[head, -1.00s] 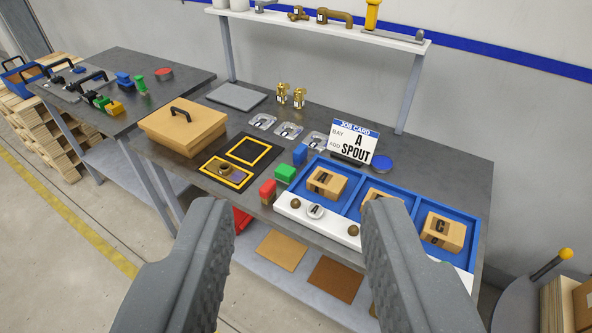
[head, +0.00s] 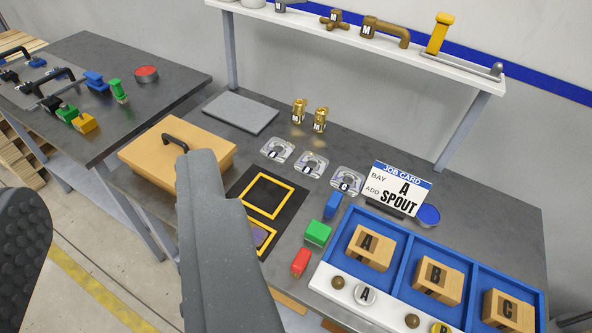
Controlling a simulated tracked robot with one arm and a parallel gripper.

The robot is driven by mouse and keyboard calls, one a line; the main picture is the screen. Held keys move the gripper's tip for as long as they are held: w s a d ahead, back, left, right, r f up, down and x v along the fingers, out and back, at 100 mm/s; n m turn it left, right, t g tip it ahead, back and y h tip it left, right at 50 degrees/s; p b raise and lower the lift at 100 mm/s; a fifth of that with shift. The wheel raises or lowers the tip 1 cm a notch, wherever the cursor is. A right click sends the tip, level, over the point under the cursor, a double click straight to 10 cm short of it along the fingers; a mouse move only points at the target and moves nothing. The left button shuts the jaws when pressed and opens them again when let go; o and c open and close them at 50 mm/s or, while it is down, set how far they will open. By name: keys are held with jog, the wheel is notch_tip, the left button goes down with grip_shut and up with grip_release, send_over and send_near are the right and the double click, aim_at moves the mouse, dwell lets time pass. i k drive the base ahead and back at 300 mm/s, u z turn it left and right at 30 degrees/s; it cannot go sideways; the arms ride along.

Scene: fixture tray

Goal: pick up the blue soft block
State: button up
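The blue soft block (head: 332,205) is a small upright block on the dark workbench (head: 480,192), just left of the job card (head: 399,188). A green block (head: 318,233) and a red block (head: 301,262) stand in a row in front of it. My gripper (head: 110,178) is open and empty, in the left part of the view. Its right finger covers part of the black mat with yellow outlines (head: 268,196). The blue block lies to the right of both fingers and is fully visible.
A blue tray (head: 391,231) with boxes A, B and C stands at the right. Clear holders (head: 311,164) and brass fittings (head: 320,119) stand behind the blocks. A shelf (head: 300,22) spans the back.

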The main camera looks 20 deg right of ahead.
aim_at(334, 202)
jog(key=z, duration=0.1)
jog(key=i, duration=0.95)
jog(key=z, duration=0.4)
